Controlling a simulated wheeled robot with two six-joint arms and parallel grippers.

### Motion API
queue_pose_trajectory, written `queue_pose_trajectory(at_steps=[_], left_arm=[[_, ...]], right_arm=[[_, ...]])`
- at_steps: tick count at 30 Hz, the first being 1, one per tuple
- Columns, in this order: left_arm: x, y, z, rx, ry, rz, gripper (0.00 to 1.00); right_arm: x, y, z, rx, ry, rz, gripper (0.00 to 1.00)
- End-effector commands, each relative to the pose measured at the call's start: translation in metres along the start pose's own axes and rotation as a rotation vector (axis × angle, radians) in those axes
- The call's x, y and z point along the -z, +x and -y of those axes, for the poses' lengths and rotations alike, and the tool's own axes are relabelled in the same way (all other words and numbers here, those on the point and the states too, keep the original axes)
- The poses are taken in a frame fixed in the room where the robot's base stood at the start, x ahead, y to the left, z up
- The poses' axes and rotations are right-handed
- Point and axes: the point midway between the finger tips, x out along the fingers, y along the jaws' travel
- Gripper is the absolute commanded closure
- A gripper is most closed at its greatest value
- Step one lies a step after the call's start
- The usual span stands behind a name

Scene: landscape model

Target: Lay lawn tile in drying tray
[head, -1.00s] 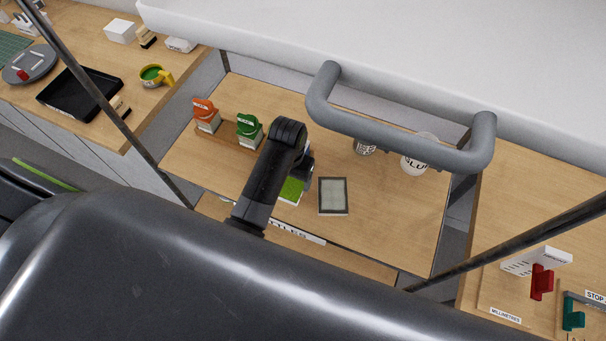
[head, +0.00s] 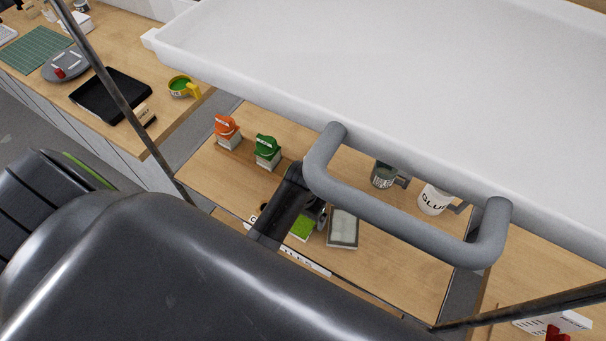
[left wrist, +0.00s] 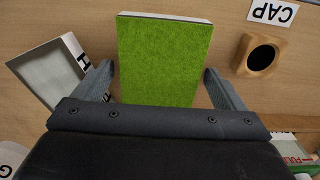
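The lawn tile (head: 301,231) is a flat green rectangle with a pale edge on the wooden shelf. In the left wrist view the tile (left wrist: 163,60) lies between the two fingers of my left gripper (left wrist: 158,75). The fingers are spread, with a gap on each side of the tile. In the head view my left gripper (head: 319,214) is beside the tile, largely hidden by its own arm. An empty black shallow tray (head: 97,106), with no readable label, sits on the left counter. My right gripper is out of view.
A framed grey panel (head: 343,228) lies just right of the tile. Orange (head: 227,130) and green (head: 267,151) topped blocks and mugs (head: 433,200) stand on the shelf. A white cart top with a grey handle (head: 400,212) overhangs it. A yellow cup (head: 183,88) is near the black tray.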

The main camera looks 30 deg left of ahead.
Motion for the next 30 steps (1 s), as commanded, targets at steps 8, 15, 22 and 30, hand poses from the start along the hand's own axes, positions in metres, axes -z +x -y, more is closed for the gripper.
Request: queue_pose_trajectory(at_steps=[8,15,22,30], left_arm=[[0.0,0.0,0.0,0.0,0.0,0.0,0.05],[0.001,-0.015,0.0,0.0,0.001,-0.002,0.05],[0.002,-0.056,-0.001,-0.001,0.0,-0.006,0.05],[0.001,-0.108,0.0,0.0,0.001,-0.003,0.05]], right_arm=[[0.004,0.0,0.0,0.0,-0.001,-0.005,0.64],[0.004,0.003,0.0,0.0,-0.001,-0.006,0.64],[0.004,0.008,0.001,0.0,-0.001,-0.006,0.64],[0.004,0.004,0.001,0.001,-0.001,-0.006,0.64]])
